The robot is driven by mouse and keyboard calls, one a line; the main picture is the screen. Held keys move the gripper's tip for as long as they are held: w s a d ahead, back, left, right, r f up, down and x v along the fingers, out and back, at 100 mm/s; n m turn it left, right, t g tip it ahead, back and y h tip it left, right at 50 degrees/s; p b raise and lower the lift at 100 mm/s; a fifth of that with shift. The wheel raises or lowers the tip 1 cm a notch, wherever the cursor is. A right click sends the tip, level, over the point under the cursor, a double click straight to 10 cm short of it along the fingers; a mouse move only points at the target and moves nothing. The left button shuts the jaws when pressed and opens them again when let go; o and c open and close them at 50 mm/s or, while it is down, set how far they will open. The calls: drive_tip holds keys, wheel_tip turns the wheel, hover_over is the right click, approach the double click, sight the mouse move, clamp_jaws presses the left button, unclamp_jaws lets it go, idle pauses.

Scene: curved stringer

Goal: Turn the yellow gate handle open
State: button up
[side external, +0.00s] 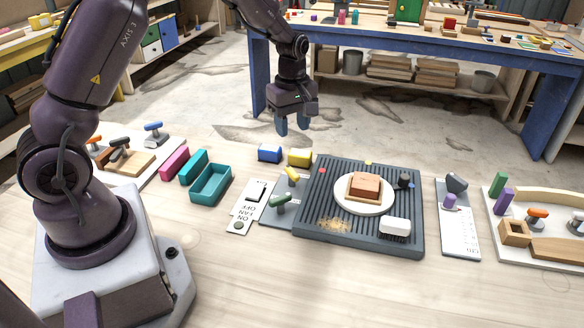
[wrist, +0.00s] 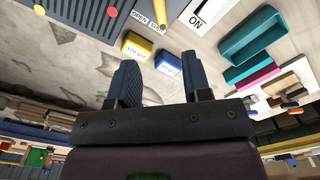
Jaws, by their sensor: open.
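The yellow gate handle (side external: 292,177) sits on a grey plate (side external: 270,213) at the middle of the bench, behind a green handle (side external: 280,202). In the wrist view the yellow handle (wrist: 161,14) is at the top edge, partly cut off. Its end lies by the OPEN and SHUT labels (wrist: 146,20), nearest SHUT. My gripper (side external: 292,125) is open and empty, pointing down. It is in the air beyond the handle, on the far side of the blue and yellow blocks. Its two dark blue fingers (wrist: 163,70) show apart in the wrist view.
A blue block (side external: 269,153) and a yellow block (side external: 300,157) stand just behind the handle plate. A ribbed grey board (side external: 310,222) with a plate and brick is to the right. An ON/OFF fan panel (side external: 243,205) and a teal tray (side external: 211,184) are to the left.

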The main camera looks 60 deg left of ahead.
sight(292, 171)
wheel_tip(292, 171, down, 12)
drive_tip(key=shift+f, duration=0.15)
drive_tip(key=shift+c, duration=0.4)
clamp_jaws()
